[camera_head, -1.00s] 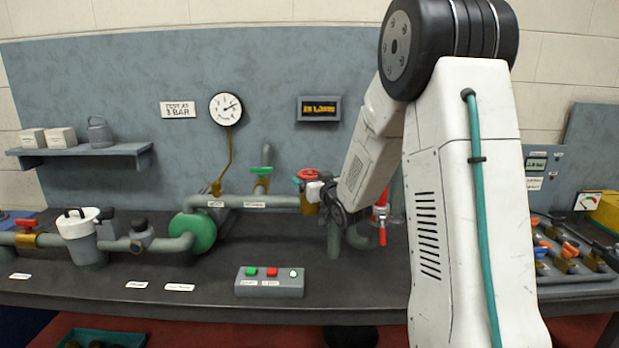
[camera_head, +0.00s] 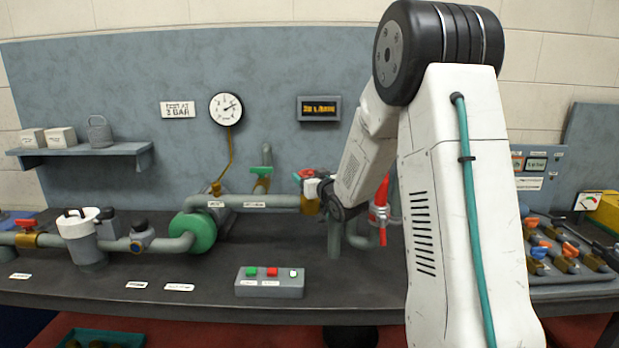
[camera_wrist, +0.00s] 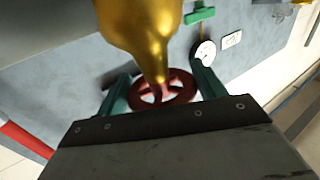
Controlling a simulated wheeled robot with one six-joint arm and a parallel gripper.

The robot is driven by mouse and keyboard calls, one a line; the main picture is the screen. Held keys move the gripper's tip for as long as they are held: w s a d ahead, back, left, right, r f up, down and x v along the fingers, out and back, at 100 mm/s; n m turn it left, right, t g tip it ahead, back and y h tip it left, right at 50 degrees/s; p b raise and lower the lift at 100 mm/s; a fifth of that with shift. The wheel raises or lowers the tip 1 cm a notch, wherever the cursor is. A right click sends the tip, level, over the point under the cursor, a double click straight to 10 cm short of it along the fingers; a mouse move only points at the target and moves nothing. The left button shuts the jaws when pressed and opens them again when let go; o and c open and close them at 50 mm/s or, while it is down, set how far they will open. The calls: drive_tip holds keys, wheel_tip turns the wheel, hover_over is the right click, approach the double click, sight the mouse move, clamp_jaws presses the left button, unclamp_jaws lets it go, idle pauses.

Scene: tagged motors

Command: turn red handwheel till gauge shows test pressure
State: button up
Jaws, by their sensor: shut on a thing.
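The red handwheel (camera_head: 304,173) sits on a brass valve at the right end of the grey pipe, partly covered by my gripper in the head view. In the wrist view the handwheel (camera_wrist: 180,88) lies between the two teal fingers of my gripper (camera_wrist: 162,90), which is shut on it. The brass valve body (camera_wrist: 143,35) fills the top middle of that view. The round white gauge (camera_head: 226,109) hangs on the blue-grey panel; its needle points right and slightly up, its numbers too small to read. A sign (camera_head: 178,110) beside it reads "TEST AT 3 BAR".
A lit display (camera_head: 319,109) hangs right of the gauge. A button box (camera_head: 270,283) stands at the bench front. A green-handled valve (camera_head: 262,171) is left of the handwheel, and a red-handled valve (camera_head: 381,212) is to its right, close to my arm.

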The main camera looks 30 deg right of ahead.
drive_tip(key=shift+d+y, duration=0.1)
drive_tip(key=shift+y, duration=0.2)
drive_tip(key=n+y, duration=0.4)
drive_tip(key=y, duration=0.1)
drive_tip(key=shift+y, duration=0.3)
drive_tip(key=shift+n+g+y, duration=0.9)
drive_tip(key=shift+n+y, duration=0.5)
drive_tip(key=shift+y, duration=1)
drive_tip(key=o, duration=1)
drive_tip(key=v, duration=0.7)
drive_tip(key=shift+s+r, duration=0.1)
drive_tip(key=shift+s, duration=0.25)
